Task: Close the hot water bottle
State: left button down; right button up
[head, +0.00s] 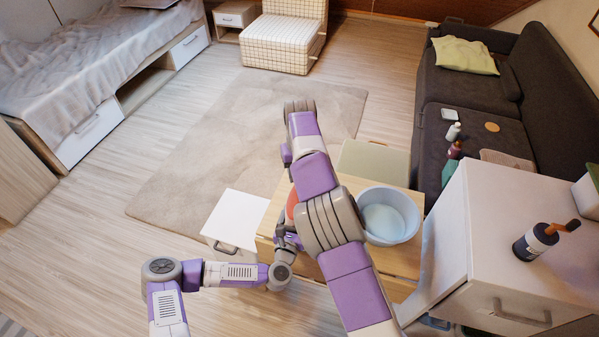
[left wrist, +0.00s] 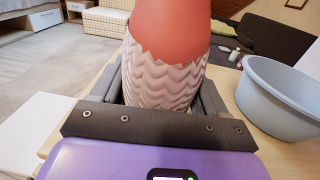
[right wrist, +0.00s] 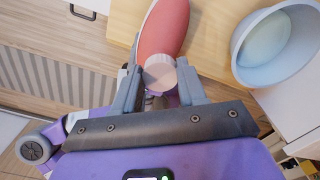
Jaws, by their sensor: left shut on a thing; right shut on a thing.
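The hot water bottle has a red body and a pale knitted-pattern section. In the head view only a red sliver of the hot water bottle (head: 291,204) shows beside my right arm. In the left wrist view the hot water bottle (left wrist: 168,65) stands upright between the fingers of my left gripper (left wrist: 160,92), shut on its knitted part. In the right wrist view my right gripper (right wrist: 160,82) is shut on a pale round piece (right wrist: 159,74), apparently the cap, at the end of the red body (right wrist: 165,28). My right arm hides the right gripper in the head view.
A wooden table (head: 403,288) holds a blue-grey bowl (head: 388,215) close to the right of the bottle. A white cabinet (head: 490,215) with a dark pump bottle (head: 535,242) stands at the right. A white drawer unit (head: 235,219) is at the left. The rug (head: 215,150) beyond is clear.

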jog(key=o, duration=1)
jog(key=shift+r, duration=0.1)
jog(key=shift+r, duration=2.2)
jog(key=shift+c, duration=0.2)
